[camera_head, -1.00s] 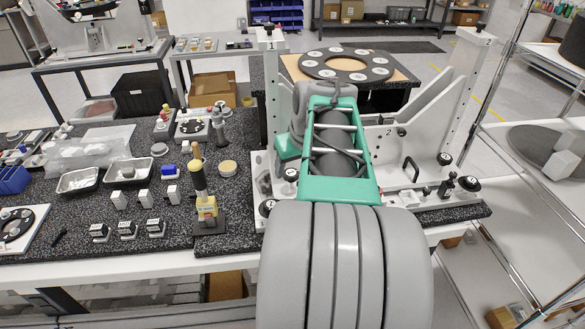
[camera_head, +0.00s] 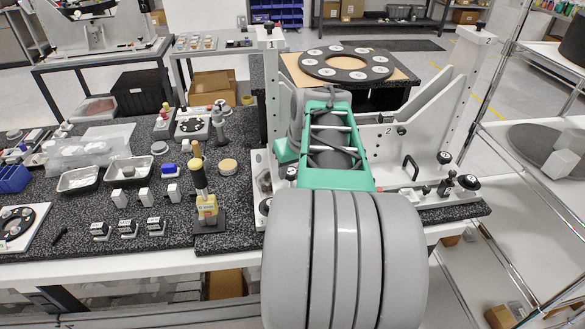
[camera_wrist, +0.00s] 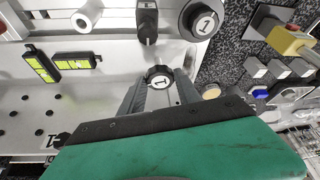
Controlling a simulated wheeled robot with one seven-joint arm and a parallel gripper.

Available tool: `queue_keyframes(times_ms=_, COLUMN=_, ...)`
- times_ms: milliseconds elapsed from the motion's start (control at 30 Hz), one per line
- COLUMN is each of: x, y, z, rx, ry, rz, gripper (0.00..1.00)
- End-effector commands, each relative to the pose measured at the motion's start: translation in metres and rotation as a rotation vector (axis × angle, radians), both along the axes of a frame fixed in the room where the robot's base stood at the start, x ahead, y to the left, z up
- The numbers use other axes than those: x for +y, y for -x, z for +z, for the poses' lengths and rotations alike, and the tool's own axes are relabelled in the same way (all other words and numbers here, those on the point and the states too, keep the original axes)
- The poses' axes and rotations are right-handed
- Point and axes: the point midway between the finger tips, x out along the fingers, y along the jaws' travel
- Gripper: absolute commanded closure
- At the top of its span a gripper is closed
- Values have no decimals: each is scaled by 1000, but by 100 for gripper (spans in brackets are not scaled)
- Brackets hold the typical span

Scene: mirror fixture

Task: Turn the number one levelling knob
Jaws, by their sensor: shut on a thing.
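In the wrist view a small black knob with a white face marked 1 (camera_wrist: 159,79) sits between the two grey fingers of my gripper (camera_wrist: 160,86). The fingers are shut on it, one on each side. A larger black knob also marked 1 (camera_wrist: 203,20) stands apart, beyond and to the right, on the same light metal fixture. In the head view my arm and green wrist housing reach over the mirror fixture (camera_head: 440,98), whose posts are marked 1 and 2. My fingers and the held knob are hidden there behind the arm.
A black clamp-like part (camera_wrist: 147,22) stands near the larger knob. Two yellow-and-black level-like parts (camera_wrist: 42,65) lie on the fixture plate. A yellow-and-black tool (camera_head: 202,185) stands left of the fixture. A black ring with white discs (camera_head: 347,64) lies behind it.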

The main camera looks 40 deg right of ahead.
Motion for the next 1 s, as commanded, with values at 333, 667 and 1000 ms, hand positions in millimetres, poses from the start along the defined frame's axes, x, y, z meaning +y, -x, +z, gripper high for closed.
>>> queue_keyframes(times_ms=333, x=-2, y=0, z=0, rx=0, ry=-1, rz=63, gripper=100)
queue_keyframes(times_ms=667, x=-3, y=0, z=0, rx=-2, ry=1, rz=264, gripper=100)
queue_keyframes(times_ms=1000, x=-3, y=0, z=0, rx=-1, ry=0, rz=263, gripper=44)
